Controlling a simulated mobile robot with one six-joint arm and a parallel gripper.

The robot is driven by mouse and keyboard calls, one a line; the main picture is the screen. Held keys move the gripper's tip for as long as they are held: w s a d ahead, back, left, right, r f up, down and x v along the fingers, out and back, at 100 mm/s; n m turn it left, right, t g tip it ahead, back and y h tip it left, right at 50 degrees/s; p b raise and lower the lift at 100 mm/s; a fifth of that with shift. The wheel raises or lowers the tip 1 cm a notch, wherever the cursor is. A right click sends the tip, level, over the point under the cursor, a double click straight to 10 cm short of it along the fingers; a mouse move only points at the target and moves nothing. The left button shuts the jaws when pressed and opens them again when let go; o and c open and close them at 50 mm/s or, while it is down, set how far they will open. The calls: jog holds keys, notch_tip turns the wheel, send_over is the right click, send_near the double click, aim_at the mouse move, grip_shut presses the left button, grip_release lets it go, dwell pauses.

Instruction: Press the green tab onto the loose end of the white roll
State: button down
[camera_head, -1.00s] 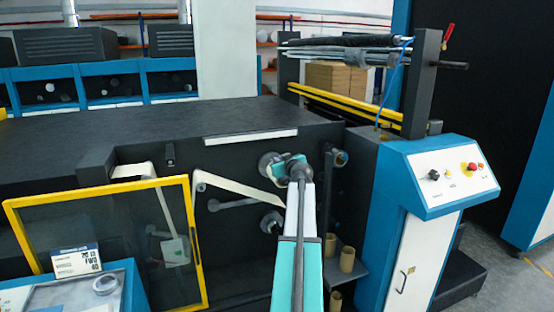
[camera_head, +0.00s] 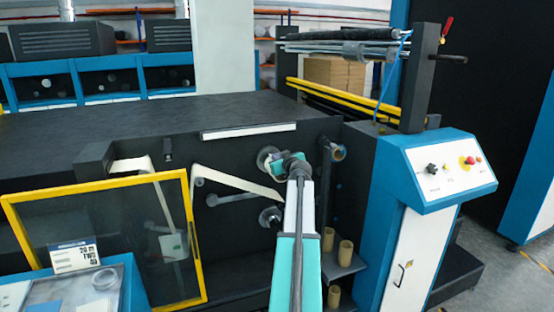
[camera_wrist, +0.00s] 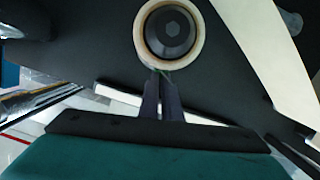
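The white roll (camera_wrist: 170,36) shows in the wrist view as a pale ring around a dark hexagonal core, set on the machine's dark face. My gripper (camera_wrist: 162,74) has its two dark fingers close together, tips at the roll's lower edge. A thin trace of green, seemingly the green tab (camera_wrist: 163,71), shows between the tips; most of it is hidden. Whether it touches the roll is unclear, and I cannot make out the loose end. In the head view my gripper (camera_head: 280,163) is against the machine's front, its fingertips hard to make out.
A white web (camera_head: 240,187) slants across the machine face. A yellow-framed clear guard (camera_head: 197,245) stands at left. Brown cores (camera_head: 346,251) stand on a shelf at lower right. A blue control console (camera_head: 440,172) is further right.

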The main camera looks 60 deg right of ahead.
jog(key=shift+f+b, duration=0.4)
jog(key=shift+b, duration=0.05)
dwell(1.2)
jog(key=c, duration=1.9)
grip_release()
jog(key=shift+s, duration=0.15)
jog(key=b+v, duration=0.4)
jog(key=v, duration=0.9)
jog(key=shift+s+a+b, duration=0.15)
jog(key=shift+s+b, duration=0.05)
jog(key=shift+b, duration=0.1)
jog(key=shift+w, duration=0.1)
